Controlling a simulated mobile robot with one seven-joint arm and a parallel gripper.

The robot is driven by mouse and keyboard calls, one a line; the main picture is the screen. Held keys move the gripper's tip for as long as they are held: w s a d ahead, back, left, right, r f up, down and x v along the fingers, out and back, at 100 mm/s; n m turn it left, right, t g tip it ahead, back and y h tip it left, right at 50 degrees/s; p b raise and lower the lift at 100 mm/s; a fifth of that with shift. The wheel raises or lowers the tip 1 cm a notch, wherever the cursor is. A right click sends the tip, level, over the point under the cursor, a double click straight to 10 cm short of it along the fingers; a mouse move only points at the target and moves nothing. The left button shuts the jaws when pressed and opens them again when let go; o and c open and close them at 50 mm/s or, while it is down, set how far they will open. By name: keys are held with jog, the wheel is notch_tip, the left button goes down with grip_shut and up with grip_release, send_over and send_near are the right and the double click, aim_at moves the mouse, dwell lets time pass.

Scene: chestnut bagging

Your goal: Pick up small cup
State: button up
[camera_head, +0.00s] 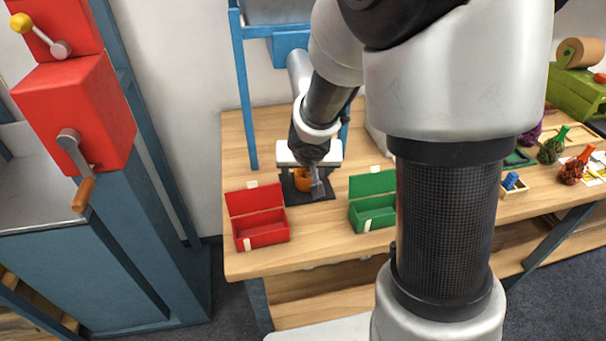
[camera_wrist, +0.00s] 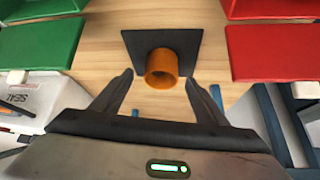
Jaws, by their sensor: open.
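The small cup (camera_wrist: 161,67) is orange and stands on a dark square mat (camera_wrist: 188,40) in the wrist view. In the head view the cup (camera_head: 302,181) shows partly, behind my gripper. My gripper (camera_wrist: 160,82) is open. Its two dark fingers reach toward the cup, one on each side, and their tips sit short of it with wood showing between. In the head view my gripper (camera_head: 317,188) hangs over the mat (camera_head: 322,209), and part of the cup is hidden by it.
An open red box (camera_head: 262,231) stands to the left of the mat and an open green box (camera_head: 373,213) to the right. Netted bags (camera_head: 571,172) and a small tray with blue pieces (camera_head: 513,184) lie at the far right. Bare wooden tabletop (camera_head: 318,243) lies between the boxes.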

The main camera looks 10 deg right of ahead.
aim_at(306, 177)
jog(key=b+x, duration=0.1)
jog(key=x, duration=0.3)
jog(key=shift+w+a, duration=0.1)
jog(key=shift+w, duration=0.1)
jog(key=shift+r, duration=0.1)
jog(key=c, duration=1.7)
